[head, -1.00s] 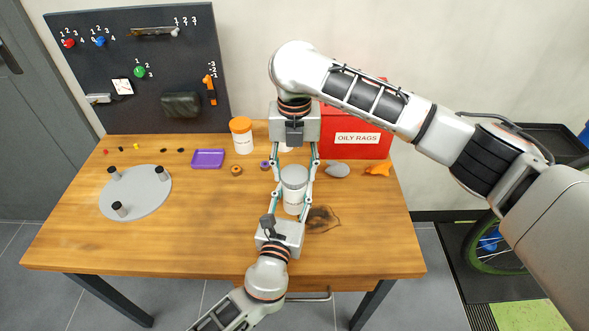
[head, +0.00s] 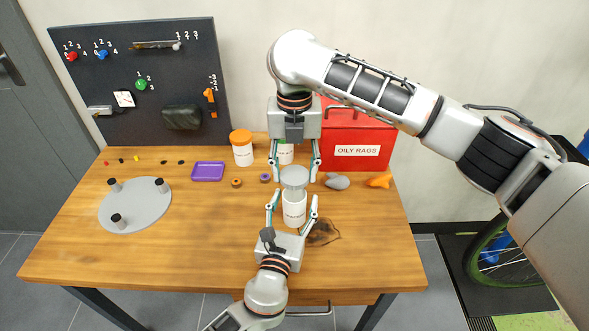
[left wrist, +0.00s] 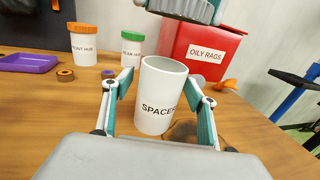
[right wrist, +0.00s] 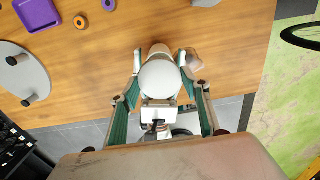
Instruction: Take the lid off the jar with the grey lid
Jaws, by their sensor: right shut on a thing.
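The white jar labelled "SPACER" (head: 294,211) stands upright on the table with its mouth uncovered; it also shows in the left wrist view (left wrist: 155,95). The grey lid (head: 294,177) is held just above the jar by my right gripper (head: 295,178), which is shut on it from above. In the right wrist view the round lid (right wrist: 160,80) hides most of the jar. My left gripper (head: 295,195) has its fingers on both sides of the jar, open, with small gaps beside the wall.
A jar with an orange lid (head: 241,150) and one with a green lid (left wrist: 132,44) stand behind. A red oily-rags box (head: 355,130) is at the back. A purple tray (head: 208,171) and a grey disc with pegs (head: 135,208) lie left. The front-left table is clear.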

